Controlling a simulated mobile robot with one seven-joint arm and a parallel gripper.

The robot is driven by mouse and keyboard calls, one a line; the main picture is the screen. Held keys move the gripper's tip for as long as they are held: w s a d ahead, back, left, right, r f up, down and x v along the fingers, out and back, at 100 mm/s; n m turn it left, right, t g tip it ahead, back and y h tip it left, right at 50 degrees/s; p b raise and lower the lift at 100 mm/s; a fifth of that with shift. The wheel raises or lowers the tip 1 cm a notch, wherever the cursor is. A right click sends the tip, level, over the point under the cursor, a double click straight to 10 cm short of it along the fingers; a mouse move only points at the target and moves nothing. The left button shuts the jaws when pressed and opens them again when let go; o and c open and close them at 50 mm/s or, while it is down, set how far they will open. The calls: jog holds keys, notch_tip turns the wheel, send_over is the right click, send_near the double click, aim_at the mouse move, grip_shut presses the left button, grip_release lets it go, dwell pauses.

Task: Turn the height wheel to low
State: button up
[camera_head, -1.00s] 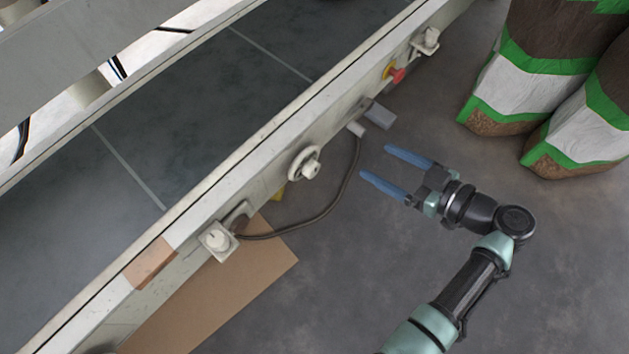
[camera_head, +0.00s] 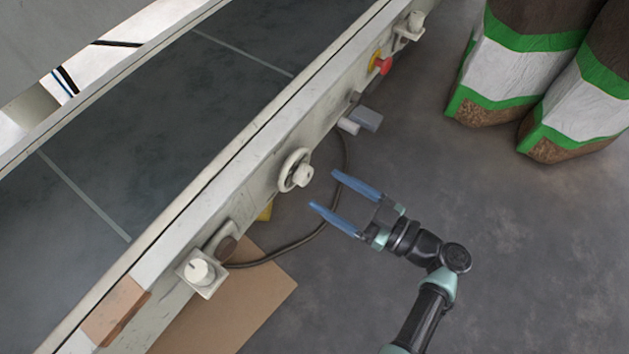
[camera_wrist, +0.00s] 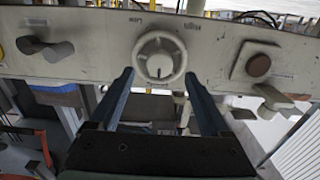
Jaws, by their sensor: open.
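The height wheel is a pale round handwheel (camera_head: 296,170) with a protruding hub, on the side rail of the machine. In the wrist view the wheel (camera_wrist: 160,57) faces me in the upper middle, with small faint lettering on the panel above its left and right sides. A small light mark shows low on its hub; I cannot surely read the setting. My gripper (camera_head: 325,190) is open and empty, with its two blue fingers pointing at the wheel from the right, apart from it in the head view. In the wrist view the fingertips (camera_wrist: 158,74) stand either side of the wheel's lower part.
A white box with a knob (camera_head: 200,270) sits lower left on the rail. A red button (camera_head: 383,66) and a grey block (camera_head: 365,118) sit farther up. A cable (camera_head: 310,240) hangs below. Filled sacks (camera_head: 530,70) stand upper right.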

aim_at(309, 179)
jog(key=shift+b+x, duration=0.45)
jog(key=shift+x, duration=1.85)
jog(key=shift+c, duration=0.2)
grip_shut()
